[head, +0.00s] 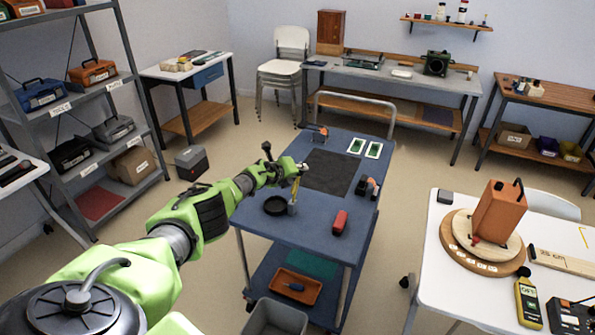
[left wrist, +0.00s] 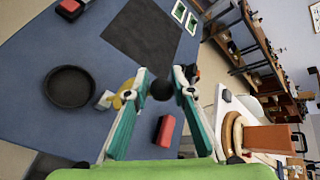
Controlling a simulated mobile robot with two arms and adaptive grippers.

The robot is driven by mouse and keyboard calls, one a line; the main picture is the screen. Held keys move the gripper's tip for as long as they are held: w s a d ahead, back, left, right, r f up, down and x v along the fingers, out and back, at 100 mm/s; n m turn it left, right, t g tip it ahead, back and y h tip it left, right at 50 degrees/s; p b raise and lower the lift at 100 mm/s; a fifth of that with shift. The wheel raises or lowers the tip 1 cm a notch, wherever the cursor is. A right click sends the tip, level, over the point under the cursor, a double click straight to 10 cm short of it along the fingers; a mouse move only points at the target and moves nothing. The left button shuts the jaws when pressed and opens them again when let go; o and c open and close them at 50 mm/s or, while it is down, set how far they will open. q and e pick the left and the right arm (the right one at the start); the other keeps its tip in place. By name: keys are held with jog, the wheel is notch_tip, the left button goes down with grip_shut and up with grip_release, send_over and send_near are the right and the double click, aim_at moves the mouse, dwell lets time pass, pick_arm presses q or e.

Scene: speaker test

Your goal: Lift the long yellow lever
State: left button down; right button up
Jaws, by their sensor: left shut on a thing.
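The yellow lever (head: 296,184) stands on a small grey base on the blue cart top, beside a round black dish (head: 276,206). In the left wrist view, part of the yellow lever (left wrist: 126,92) shows beside one finger, and a black ball (left wrist: 162,90), seemingly its end knob, sits between the fingers. My left gripper (head: 287,168) reaches in over the cart and is shut on the lever at that ball. The fingers hide part of the lever. My right gripper is not in view.
The blue cart (head: 318,262) also carries a dark mat (head: 330,172), a red block (head: 340,222), an orange-black tool (head: 367,187) and two green-white cards. A white table (head: 445,265) stands at the right with an orange box (head: 497,211). Shelves (head: 85,105) stand at the left.

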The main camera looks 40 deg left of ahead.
pick_arm(q)
jog(key=shift+s+d+f, duration=0.1)
jog(key=shift+d+f, duration=0.6)
jog(key=shift+d, duration=0.1)
jog(key=c, duration=1.8)
grip_release()
jog(key=shift+r, duration=0.1)
jog(key=shift+w+r, duration=0.2)
jog(key=shift+r, duration=0.5)
jog(key=shift+w+a+r, duration=0.1)
jog(key=shift+a+r, duration=0.1)
jog(key=shift+r, duration=0.85)
jog(key=shift+w+a+r, duration=0.1)
jog(key=shift+a+r, duration=0.1)
jog(key=shift+r, duration=0.8)
jog(key=r, duration=0.3)
jog(key=shift+s+d, duration=0.2)
jog(key=shift+s, duration=0.05)
jog(key=shift+a+r, duration=0.25)
jog(key=shift+r, duration=0.25)
jog(key=shift+a+r, duration=0.2)
jog(key=shift+r, duration=0.3)
jog(key=shift+s+r, duration=0.15)
jog(key=shift+r, duration=0.1)
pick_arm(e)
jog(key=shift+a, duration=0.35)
